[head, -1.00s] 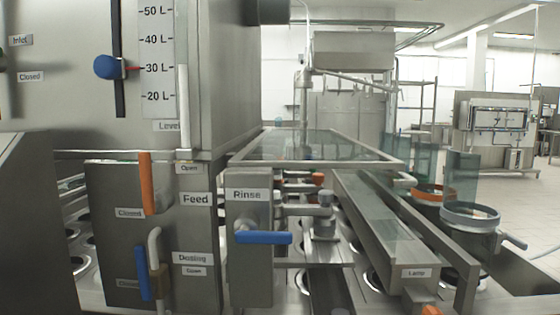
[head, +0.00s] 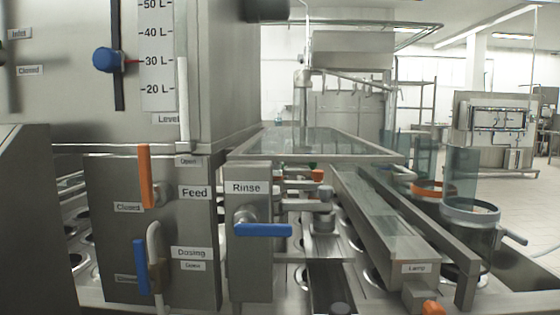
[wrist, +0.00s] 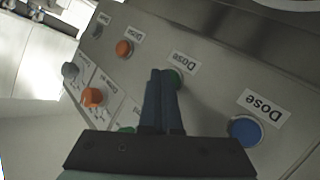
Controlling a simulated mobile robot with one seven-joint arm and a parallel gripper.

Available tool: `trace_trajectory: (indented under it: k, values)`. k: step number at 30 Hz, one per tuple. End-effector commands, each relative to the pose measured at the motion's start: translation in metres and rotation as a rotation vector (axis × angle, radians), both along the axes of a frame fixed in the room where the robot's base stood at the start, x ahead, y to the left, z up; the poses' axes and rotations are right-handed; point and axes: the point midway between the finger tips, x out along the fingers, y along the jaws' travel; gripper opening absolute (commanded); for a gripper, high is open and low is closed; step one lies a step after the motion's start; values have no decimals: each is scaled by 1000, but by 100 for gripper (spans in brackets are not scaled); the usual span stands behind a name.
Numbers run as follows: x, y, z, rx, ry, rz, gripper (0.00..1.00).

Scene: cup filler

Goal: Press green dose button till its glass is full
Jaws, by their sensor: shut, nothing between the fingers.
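In the wrist view, the green dose button (wrist: 177,80) sits on a metal panel below a "Dose" label, partly hidden by my fingers. My gripper (wrist: 162,73) is shut and empty, its dark fingertips right at the button's left side in the picture. I cannot tell whether they touch or press it. I cannot tell which glass belongs to the green button, and no fill level is visible. My gripper is not clearly visible in the head view.
A blue dose button (wrist: 246,130) is to the right and an orange one (wrist: 124,48) to the upper left. An orange knob (wrist: 93,97) and a grey knob (wrist: 70,70) are at the left. A blue rinse lever (head: 263,230) juts out in the head view.

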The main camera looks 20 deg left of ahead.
Motion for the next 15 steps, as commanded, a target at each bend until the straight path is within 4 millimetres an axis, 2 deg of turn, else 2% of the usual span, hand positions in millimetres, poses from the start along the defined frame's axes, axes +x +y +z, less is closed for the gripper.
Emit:
trace_trajectory:
  k: [8,15]
  values:
    - [1,0,1,0,-1,0,0]
    - [-8,-3,2,0,0,0,0]
